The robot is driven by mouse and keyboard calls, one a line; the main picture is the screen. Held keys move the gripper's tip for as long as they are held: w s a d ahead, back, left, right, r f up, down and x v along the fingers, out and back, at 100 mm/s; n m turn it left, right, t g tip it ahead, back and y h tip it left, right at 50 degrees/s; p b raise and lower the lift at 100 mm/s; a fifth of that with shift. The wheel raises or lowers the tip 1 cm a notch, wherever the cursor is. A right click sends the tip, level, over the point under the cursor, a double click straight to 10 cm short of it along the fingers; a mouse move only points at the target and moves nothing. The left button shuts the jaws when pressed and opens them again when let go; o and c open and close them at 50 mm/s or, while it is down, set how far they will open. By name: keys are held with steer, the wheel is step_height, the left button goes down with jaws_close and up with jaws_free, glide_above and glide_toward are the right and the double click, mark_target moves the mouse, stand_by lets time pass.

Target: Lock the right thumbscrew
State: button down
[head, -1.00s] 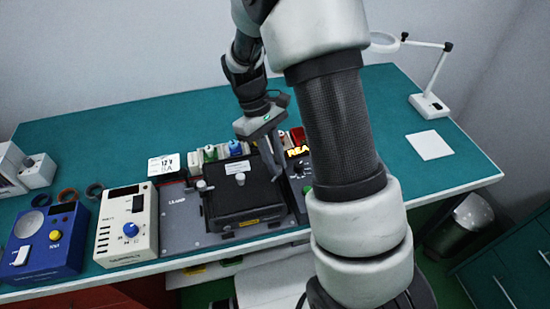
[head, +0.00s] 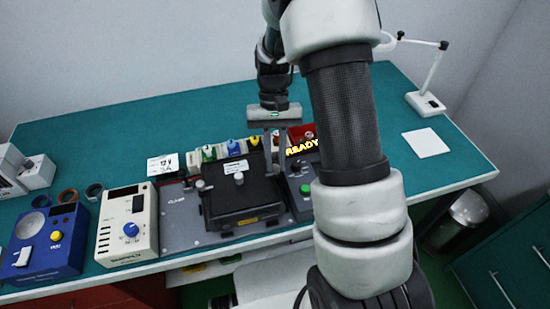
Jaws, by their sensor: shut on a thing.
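The black box-shaped fixture (head: 243,205) with a silver knob on its lid sits on a grey plate (head: 180,222) on the bench. The left thumbscrew (head: 201,186) is a small grey knob at the fixture's left side. My gripper (head: 274,170) points down at the fixture's back right side, between it and the dark control box. Its fingers are shut on the right thumbscrew, which they mostly hide. I cannot tell the thumbscrew's exact angle.
The dark control box (head: 303,172) shows a lit READY sign and a green button, just right of the gripper. Several coloured terminals stand behind the fixture. A cream supply box (head: 126,228) and a blue box (head: 50,240) stand at left. The right bench is mostly clear.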

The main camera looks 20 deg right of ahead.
steer(key=shift+w+m, duration=0.1)
steer(key=shift+m, duration=0.2)
steer(key=c, duration=1.7)
jaws_free()
steer(key=shift+o, duration=0.2)
steer(key=v, duration=1.7)
steer(key=shift+d+r, duration=0.25)
steer(key=shift+r, duration=0.05)
